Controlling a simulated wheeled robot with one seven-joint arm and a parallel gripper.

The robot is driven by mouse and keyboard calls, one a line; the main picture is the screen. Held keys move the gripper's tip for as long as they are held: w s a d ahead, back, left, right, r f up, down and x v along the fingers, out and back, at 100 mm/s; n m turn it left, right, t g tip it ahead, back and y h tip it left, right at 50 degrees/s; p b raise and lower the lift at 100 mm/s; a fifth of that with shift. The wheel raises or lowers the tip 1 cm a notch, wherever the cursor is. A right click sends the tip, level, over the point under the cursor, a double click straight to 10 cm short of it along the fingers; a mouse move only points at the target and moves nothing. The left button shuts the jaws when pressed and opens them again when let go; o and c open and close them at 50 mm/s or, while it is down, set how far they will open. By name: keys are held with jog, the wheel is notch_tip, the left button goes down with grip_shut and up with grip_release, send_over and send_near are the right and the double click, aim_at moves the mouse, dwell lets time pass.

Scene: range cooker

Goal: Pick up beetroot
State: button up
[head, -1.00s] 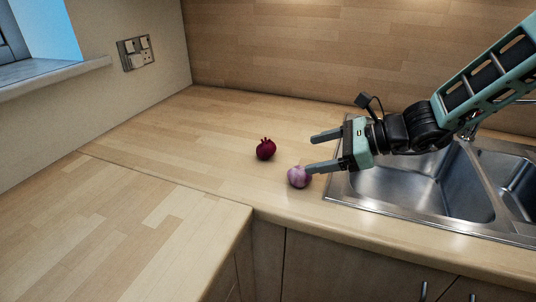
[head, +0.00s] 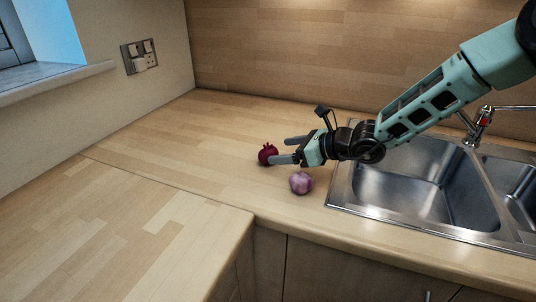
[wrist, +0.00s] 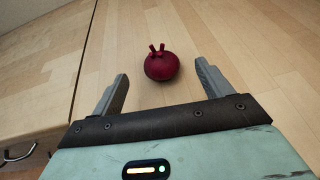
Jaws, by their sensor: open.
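The beetroot (head: 266,154) is a dark red, round root with short stubs on top, standing on the wooden worktop. It also shows in the wrist view (wrist: 162,66), ahead of my fingertips and roughly centred between them. My gripper (head: 280,150) is open and empty, its two grey fingers pointing left towards the beetroot. In the head view the nearer fingertip overlaps the beetroot's right edge; I cannot tell whether they touch. In the wrist view (wrist: 160,85) a gap shows between fingers and beetroot.
A purple onion-like bulb (head: 301,183) sits on the worktop just in front of my gripper. A steel sink (head: 420,190) with a tap (head: 482,122) lies to the right. The worktop (head: 170,150) left of the beetroot is clear. A wall with a socket (head: 139,56) stands at the left.

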aim_at(275, 151)
jog(key=x, duration=0.5)
jog(key=shift+w+a+f+p, duration=0.15)
jog(key=shift+a+p, duration=0.15)
jog(key=shift+p, duration=0.05)
jog(key=c, duration=1.1)
